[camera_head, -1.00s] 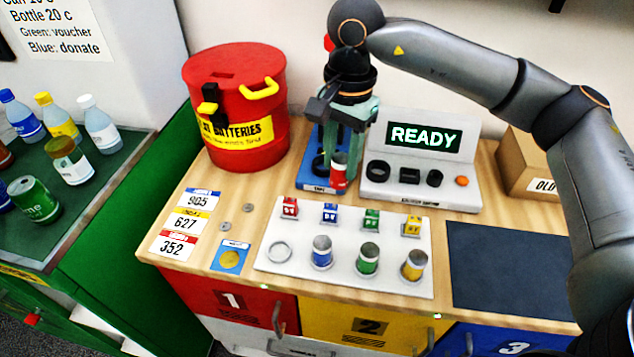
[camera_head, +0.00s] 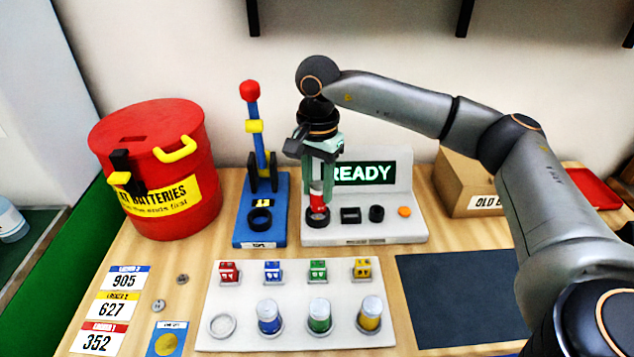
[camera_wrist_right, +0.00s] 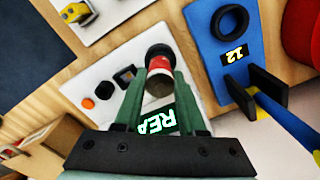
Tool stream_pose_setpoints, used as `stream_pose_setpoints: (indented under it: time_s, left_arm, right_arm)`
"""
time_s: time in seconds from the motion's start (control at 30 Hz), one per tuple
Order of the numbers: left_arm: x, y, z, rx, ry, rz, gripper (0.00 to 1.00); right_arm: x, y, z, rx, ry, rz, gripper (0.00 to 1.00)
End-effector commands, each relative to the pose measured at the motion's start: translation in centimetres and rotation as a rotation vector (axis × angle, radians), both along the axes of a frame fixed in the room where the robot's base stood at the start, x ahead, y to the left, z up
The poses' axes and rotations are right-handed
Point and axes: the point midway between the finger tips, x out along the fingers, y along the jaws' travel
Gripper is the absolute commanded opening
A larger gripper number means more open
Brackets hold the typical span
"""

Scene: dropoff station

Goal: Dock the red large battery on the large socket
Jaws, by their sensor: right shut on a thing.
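The red large battery (camera_head: 317,203), red with a silver end, stands about upright between the fingers of my right gripper (camera_head: 319,187), which is shut on it. It also shows in the right wrist view (camera_wrist_right: 159,78). The large socket (camera_head: 317,220) is the black ring at the left of the white tester (camera_head: 365,236). The battery's lower end is at this ring, which also shows in the right wrist view (camera_wrist_right: 160,52). I cannot tell whether the end is inside the ring or just above it. The tester's screen (camera_head: 375,173) reads READY, partly hidden by the gripper. My left gripper is not in view.
A blue lever press (camera_head: 243,222) stands just left of the tester, its red-knobbed lever upright. A red battery bin (camera_head: 155,200) is further left. A white tray (camera_head: 250,337) with blue, green and yellow batteries lies in front. A cardboard box (camera_head: 456,180) is to the right.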

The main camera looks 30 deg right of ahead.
Motion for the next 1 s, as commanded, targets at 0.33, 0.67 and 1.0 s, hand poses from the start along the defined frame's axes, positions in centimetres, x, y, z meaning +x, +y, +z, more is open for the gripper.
stream_pose_setpoints:
  time_s: [0.33,0.67,1.0]
  left_arm:
    - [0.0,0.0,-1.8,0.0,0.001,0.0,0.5]
    - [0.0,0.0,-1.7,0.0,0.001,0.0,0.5]
    - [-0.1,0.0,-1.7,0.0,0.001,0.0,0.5]
  right_arm:
    - [0.0,0.0,-2.4,0.001,-0.002,0.0,0.0]
    - [0.0,0.0,-2.3,0.001,-0.002,0.0,0.0]
    - [0.0,0.0,-2.3,0.0,-0.001,0.0,0.0]
